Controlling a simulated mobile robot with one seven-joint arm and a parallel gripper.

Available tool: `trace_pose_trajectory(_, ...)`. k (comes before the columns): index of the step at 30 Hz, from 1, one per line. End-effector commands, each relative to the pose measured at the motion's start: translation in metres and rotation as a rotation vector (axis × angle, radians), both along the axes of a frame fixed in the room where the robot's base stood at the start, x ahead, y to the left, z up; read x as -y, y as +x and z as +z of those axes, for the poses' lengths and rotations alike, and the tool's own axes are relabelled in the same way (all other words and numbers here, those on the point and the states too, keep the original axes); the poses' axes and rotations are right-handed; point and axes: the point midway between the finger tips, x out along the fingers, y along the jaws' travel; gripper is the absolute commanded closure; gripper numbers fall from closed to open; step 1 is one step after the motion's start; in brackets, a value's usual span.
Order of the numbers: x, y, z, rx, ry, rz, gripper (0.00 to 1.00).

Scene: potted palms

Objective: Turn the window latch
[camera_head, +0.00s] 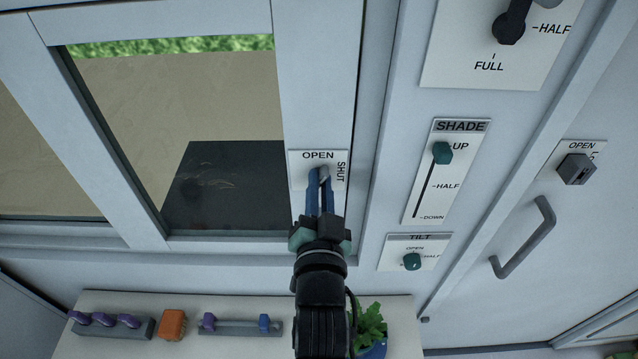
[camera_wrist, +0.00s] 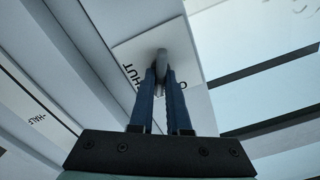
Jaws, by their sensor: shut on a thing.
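The window latch (camera_head: 325,173) is a small grey handle on a white plate (camera_head: 297,158) on the window frame. The plate reads OPEN along its top and SHUT along its right side. My gripper (camera_head: 319,182) reaches up to the latch with its blue fingers shut on the handle. In the wrist view the grey latch (camera_wrist: 162,62) sits between the fingertips of my gripper (camera_wrist: 161,76), and part of it shows below them. The fingers hide part of the handle, so I cannot tell exactly where it points.
Right of the window are a SHADE slider (camera_head: 442,153), a TILT knob (camera_head: 411,262) and a door with a grey handle (camera_head: 523,238).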

Motion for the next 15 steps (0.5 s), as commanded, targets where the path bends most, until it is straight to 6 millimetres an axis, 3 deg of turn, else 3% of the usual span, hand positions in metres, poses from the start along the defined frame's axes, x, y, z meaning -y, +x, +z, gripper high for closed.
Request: trace_pose_trajectory(15, 0.0026, -0.0001, -0.0004, -0.001, 0.491, -0.002, 1.0)
